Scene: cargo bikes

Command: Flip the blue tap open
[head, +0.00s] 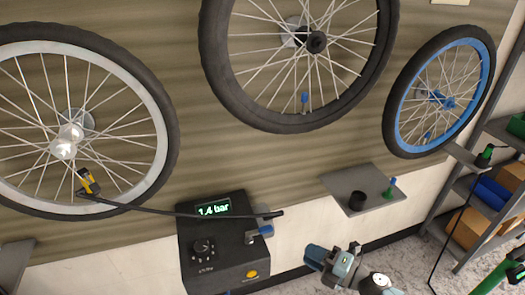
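The blue tap (266,231) sits on the right side of a black pump box (225,260), on a grey fitting. Its short blue lever points to the right. The box display reads 1.4 bar. My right gripper (335,254) is below and to the right of the tap, apart from it. Its fingers look spread, with nothing seen between them. My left gripper is not in view.
A black hose (190,212) crosses above the box to a yellow chuck (89,182) at the left wheel (168,130). More wheels hang above; a shelving rack (462,190) stands right.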

